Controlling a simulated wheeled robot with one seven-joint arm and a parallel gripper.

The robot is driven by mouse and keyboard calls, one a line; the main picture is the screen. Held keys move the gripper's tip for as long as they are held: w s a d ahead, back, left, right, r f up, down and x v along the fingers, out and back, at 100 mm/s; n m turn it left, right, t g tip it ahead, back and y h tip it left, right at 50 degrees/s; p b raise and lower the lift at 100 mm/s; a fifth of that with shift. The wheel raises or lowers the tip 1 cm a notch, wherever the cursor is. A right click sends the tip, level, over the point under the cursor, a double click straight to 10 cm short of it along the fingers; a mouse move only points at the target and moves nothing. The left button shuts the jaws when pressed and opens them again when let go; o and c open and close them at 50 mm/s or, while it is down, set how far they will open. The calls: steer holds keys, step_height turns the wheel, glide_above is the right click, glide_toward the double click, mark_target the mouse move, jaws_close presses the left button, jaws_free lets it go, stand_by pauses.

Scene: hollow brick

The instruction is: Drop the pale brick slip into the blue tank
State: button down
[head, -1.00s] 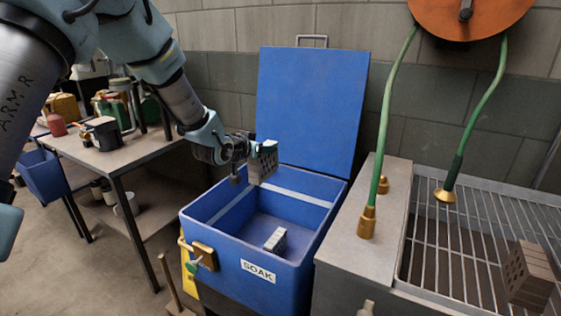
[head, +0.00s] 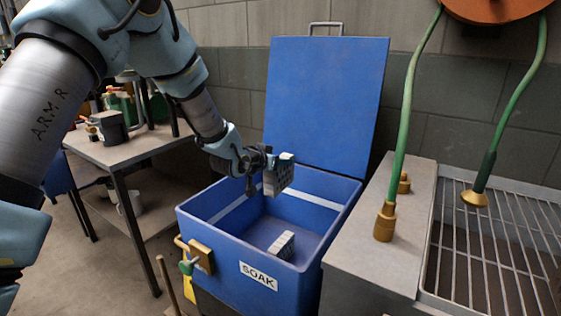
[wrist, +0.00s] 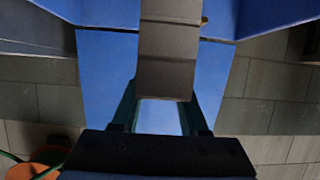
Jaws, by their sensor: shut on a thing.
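My gripper (head: 262,165) is shut on a pale grey holed brick slip (head: 279,177). It holds the slip in the air over the back part of the open blue tank (head: 320,262). In the wrist view the held slip (wrist: 168,50) sticks out between the two fingers (wrist: 160,108), with blue surfaces behind it. A second pale holed brick (head: 283,244) lies on the tank floor. The tank has a SOAK label on its front, and its blue lid (head: 325,110) stands up at the back.
A grey ledge with a green hose (head: 400,130) and brass nozzle stands close on the tank's right, beside a metal grate (head: 495,250). A table (head: 135,145) with cans stands at left.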

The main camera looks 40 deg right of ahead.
mark_target(268, 176)
steer(key=shift+f+b, duration=1.25)
steer(key=shift+f, duration=1.2)
steer(key=shift+c, duration=1.8)
jaws_free()
steer(key=b+v, duration=0.1)
steer(key=v, duration=0.9)
steer(key=shift+s+a+b, duration=0.1)
steer(key=shift+a+b, duration=0.25)
steer(key=shift+a, duration=0.05)
